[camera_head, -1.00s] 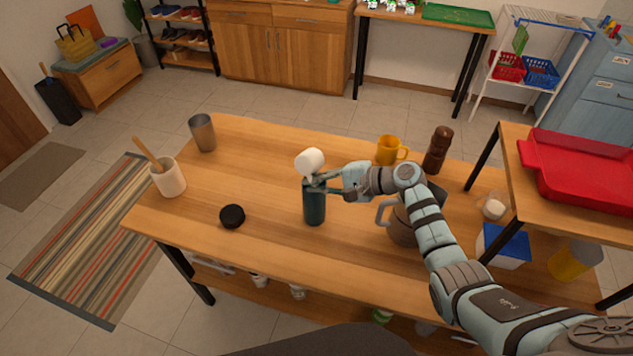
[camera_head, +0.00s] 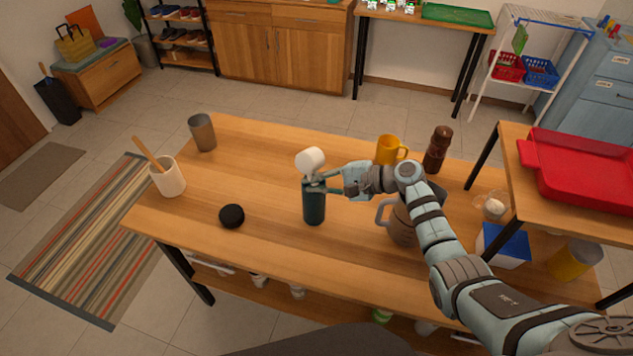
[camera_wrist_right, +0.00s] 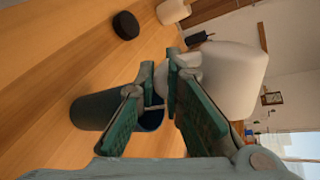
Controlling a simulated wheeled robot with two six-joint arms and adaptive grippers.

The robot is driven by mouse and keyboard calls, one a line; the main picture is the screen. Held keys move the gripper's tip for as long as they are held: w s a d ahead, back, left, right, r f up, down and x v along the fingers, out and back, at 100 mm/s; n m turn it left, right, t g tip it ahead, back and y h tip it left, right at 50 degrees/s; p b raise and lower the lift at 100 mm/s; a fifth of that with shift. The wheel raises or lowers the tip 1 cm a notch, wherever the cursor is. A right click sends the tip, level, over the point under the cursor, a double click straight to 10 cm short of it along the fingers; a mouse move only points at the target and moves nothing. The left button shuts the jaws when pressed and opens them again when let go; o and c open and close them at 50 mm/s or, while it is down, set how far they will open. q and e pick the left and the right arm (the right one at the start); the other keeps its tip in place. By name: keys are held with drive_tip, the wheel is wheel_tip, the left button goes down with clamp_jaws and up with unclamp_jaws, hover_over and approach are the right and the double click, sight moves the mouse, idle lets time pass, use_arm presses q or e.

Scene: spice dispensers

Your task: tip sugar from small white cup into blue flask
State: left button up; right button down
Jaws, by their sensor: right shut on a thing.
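The small white cup (camera_head: 311,159) is tilted on its side just above the blue flask (camera_head: 314,208), which stands upright on the table. My right gripper (camera_head: 318,183) is shut on the cup at its small handle side, beside the flask's top. In the right wrist view, the cup (camera_wrist_right: 235,78) is large beyond the fingers (camera_wrist_right: 160,88). The dark flask (camera_wrist_right: 92,112) shows partly behind one finger, its rim close below the cup. I cannot see sugar or the cup's inside. My left gripper is out of view.
On the wooden table (camera_head: 260,255) are a round black lid (camera_head: 231,216), a white utensil pot (camera_head: 171,180), a metal tumbler (camera_head: 203,133), an orange mug (camera_head: 388,150) and a brown pepper mill (camera_head: 438,150). A brown jug (camera_head: 402,226) stands beneath my right arm. The table left of the flask is mostly clear.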

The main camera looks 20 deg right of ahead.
drive_tip(key=shift+f+m+y+b, duration=0.4)
drive_tip(key=shift+f+m+b, duration=0.1)
drive_tip(key=shift+b, duration=0.2)
idle(0.5)
drive_tip(key=shift+a+r+m+g+y+b, duration=0.1)
drive_tip(key=shift+r+m+g+y+b, duration=0.1)
drive_tip(key=shift+m+y+b, duration=0.25)
drive_tip(key=shift+r+m+g+y+b, duration=0.15)
drive_tip(key=shift+r+m+g+y, duration=0.1)
drive_tip(key=shift+m, duration=0.4)
idle(1.2)
drive_tip(key=shift+s, duration=0.1)
